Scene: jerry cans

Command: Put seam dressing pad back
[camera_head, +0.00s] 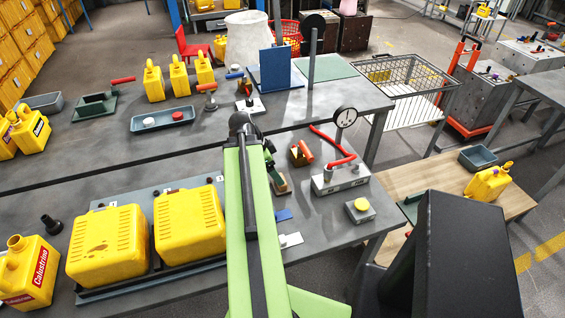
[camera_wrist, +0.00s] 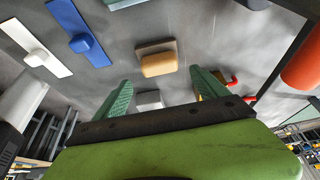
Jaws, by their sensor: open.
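In the head view a small tan block (camera_head: 282,184), seemingly the same pad, shows just right of my green arm. My gripper (camera_wrist: 161,77) is open, with its two green fingers apart and pointing toward the pad. The pad appears beyond the fingertips, and nothing is held between them. In the head view my gripper is mostly hidden by the arm.
A blue handled tool (camera_wrist: 80,40) and a white one (camera_wrist: 38,52) lie beside the pad. A red-handled clamp fixture (camera_head: 340,177), a dial gauge (camera_head: 345,118) and a yellow-button box (camera_head: 359,210) stand to the right.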

